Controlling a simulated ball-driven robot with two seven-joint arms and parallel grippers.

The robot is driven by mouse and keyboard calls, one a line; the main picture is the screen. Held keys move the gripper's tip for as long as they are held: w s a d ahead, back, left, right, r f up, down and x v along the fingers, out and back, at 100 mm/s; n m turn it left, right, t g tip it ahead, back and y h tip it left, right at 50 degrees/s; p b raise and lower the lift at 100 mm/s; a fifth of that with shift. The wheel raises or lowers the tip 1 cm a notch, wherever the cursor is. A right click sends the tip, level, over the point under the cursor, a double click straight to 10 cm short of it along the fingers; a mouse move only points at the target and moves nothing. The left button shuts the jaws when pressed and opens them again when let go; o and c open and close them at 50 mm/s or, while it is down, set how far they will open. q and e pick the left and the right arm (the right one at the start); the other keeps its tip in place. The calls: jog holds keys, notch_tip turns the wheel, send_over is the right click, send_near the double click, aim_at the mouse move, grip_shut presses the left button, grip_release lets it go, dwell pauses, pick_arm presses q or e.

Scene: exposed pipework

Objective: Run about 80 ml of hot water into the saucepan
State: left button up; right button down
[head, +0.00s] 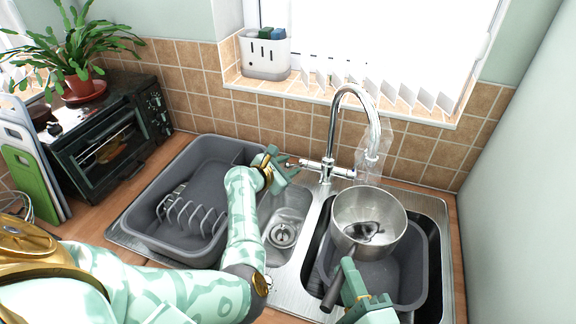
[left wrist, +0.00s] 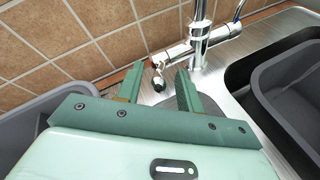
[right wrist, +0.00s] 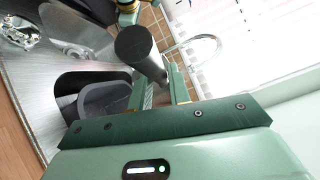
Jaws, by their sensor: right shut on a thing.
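The steel saucepan (head: 368,212) is above the right sink bowl, under the spout of the chrome tap (head: 333,130). A dark patch shows inside it; I cannot tell the water level. My right gripper (head: 350,280) is shut on the saucepan's dark handle (head: 332,292), which also shows in the right wrist view (right wrist: 138,46). A clear, translucent shape (head: 371,160) lies below the spout; I cannot tell if it is running water. My left gripper (head: 279,168) is open at the tap's left lever (left wrist: 158,82), whose end shows between its fingers.
A grey basin (head: 397,285) sits in the right bowl below the saucepan. A grey tub with a dish rack (head: 150,215) stands left of the small drain bowl (head: 283,234). The tiled wall (head: 200,75) and window sill are close behind the tap.

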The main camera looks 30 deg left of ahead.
jog(key=shift+r, duration=0.1)
pick_arm(q)
notch_tip(320, 180, up, 10)
dwell(0.4)
pick_arm(e)
jog(key=w+a, duration=0.1)
jog(key=w, duration=0.2)
jog(key=w+a, duration=0.1)
jog(key=w, duration=0.3)
jog(key=w+a, duration=0.2)
jog(key=w, duration=0.2)
jog(key=shift+a, duration=0.1)
dwell(0.8)
